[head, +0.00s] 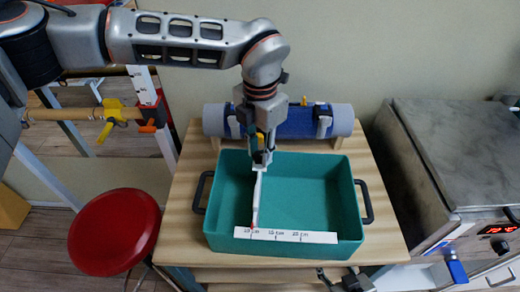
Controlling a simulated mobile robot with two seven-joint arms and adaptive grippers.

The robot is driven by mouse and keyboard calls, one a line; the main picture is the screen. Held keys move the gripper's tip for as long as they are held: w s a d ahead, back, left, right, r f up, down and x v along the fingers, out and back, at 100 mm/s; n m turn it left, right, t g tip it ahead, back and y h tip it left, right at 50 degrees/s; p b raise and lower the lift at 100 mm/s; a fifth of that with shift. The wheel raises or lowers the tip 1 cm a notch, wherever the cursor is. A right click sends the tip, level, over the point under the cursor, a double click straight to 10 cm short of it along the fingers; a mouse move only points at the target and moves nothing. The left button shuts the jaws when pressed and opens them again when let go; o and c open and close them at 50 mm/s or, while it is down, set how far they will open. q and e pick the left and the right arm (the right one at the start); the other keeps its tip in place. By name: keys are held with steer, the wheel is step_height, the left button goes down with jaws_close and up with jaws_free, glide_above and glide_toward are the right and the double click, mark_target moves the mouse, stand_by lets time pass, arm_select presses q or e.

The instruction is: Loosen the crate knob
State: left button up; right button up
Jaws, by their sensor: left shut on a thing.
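The teal crate (340,256) stands on a wooden table, with a dark handle at each side. A thin white divider (258,195) runs front to back inside it, left of the middle. A white scale strip (285,236) marked 10, 15 and 20 cm lies along the front rim, and a small red mark shows at the divider's front end. My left gripper (262,160) points down at the crate's back rim, by the divider's back end. It is shut on the crate knob, which its fingers hide. My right gripper (348,281) shows only partly at the bottom edge; its jaws are unclear.
A blue and grey roll (285,121) lies on the wooden table (183,205) behind the crate. A red round stool (114,231) stands at the left. A metal unit (445,145) with a red display stands close at the right. The crate's right part is empty.

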mark_target(260, 156)
arm_select(q)
steer(key=n, duration=0.5)
steer(key=shift+n, duration=0.4)
steer(key=n, duration=0.5)
steer(key=shift+r, duration=0.1)
steer(key=shift+n, duration=0.3)
steer(key=o, duration=1.1)
step_height(260, 156, up, 12)
steer(key=shift+s, duration=0.1)
